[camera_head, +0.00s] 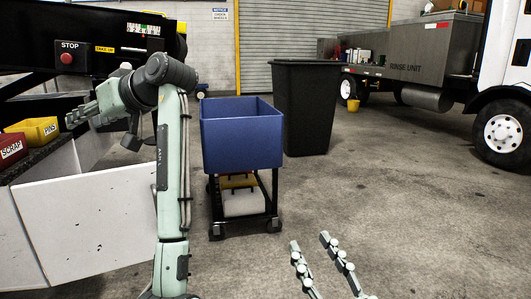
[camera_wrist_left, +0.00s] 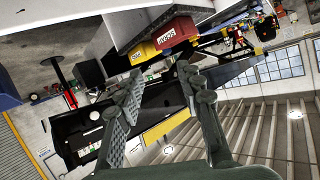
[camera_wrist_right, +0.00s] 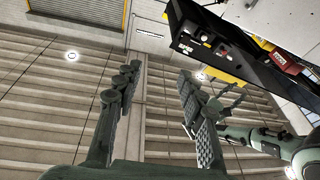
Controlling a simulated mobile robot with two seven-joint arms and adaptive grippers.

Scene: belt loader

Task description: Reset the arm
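My left arm (camera_head: 170,200) rises from the bottom of the head view, bends at the top and points left. My left gripper (camera_head: 78,114) is in the air in front of the black machine, above the white panel. In the left wrist view its fingers (camera_wrist_left: 160,72) are spread with nothing between them. My right gripper (camera_head: 310,241) shows at the bottom of the head view, pointing up over bare floor. In the right wrist view its fingers (camera_wrist_right: 158,70) are apart and empty. Part of my left arm (camera_wrist_right: 260,138) shows there at the lower right.
A yellow bin (camera_head: 40,129) and a red SCRAP bin (camera_head: 12,150) sit on the counter at left. A blue tub (camera_head: 240,140) stands on a cart, beside a dark bin (camera_head: 303,105). A truck (camera_head: 500,120) is at the right. The floor at right is clear.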

